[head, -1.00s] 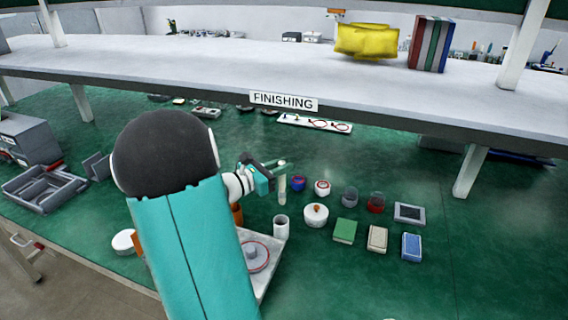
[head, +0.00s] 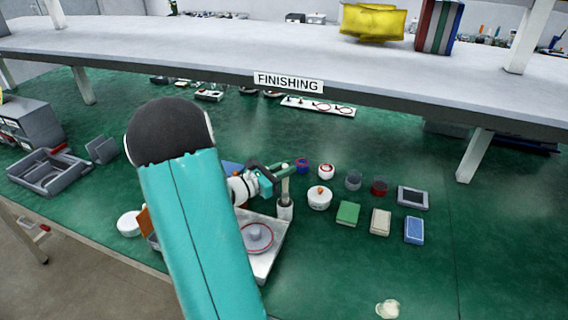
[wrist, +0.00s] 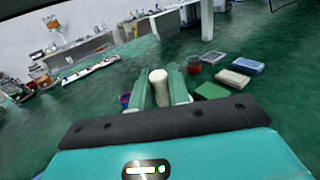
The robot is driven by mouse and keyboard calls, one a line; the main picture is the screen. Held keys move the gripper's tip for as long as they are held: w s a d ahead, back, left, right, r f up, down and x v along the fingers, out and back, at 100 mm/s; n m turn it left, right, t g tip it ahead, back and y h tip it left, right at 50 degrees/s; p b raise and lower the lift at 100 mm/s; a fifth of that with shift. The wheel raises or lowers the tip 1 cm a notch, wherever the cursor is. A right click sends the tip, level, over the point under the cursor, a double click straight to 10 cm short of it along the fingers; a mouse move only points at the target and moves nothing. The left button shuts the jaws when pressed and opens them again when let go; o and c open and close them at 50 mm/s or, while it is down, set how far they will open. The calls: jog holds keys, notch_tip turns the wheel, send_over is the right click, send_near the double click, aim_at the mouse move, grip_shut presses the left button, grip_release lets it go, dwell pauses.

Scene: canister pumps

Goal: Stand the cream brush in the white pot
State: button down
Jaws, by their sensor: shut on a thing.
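My gripper (head: 282,170) is shut on the cream brush (head: 285,187), which hangs upright below the fingers. In the wrist view, the brush's pale rounded end (wrist: 159,88) shows between the two green fingers (wrist: 161,90). The pot is not visible in the wrist view.
A pale tray with a red ring (head: 257,238) lies in front. Several small jars and green, tan and blue boxes (head: 413,231) are further right. A shelf (head: 380,98) spans behind.

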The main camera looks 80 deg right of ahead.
jog(key=shift+f, duration=2.1)
jog(key=c, duration=1.3)
grip_release()
jog(key=shift+o, duration=0.2)
jog(key=v, duration=1.3)
jog(key=shift+w+a, duration=0.25)
jog(key=shift+a, duration=0.05)
jog(key=shift+r, duration=0.1)
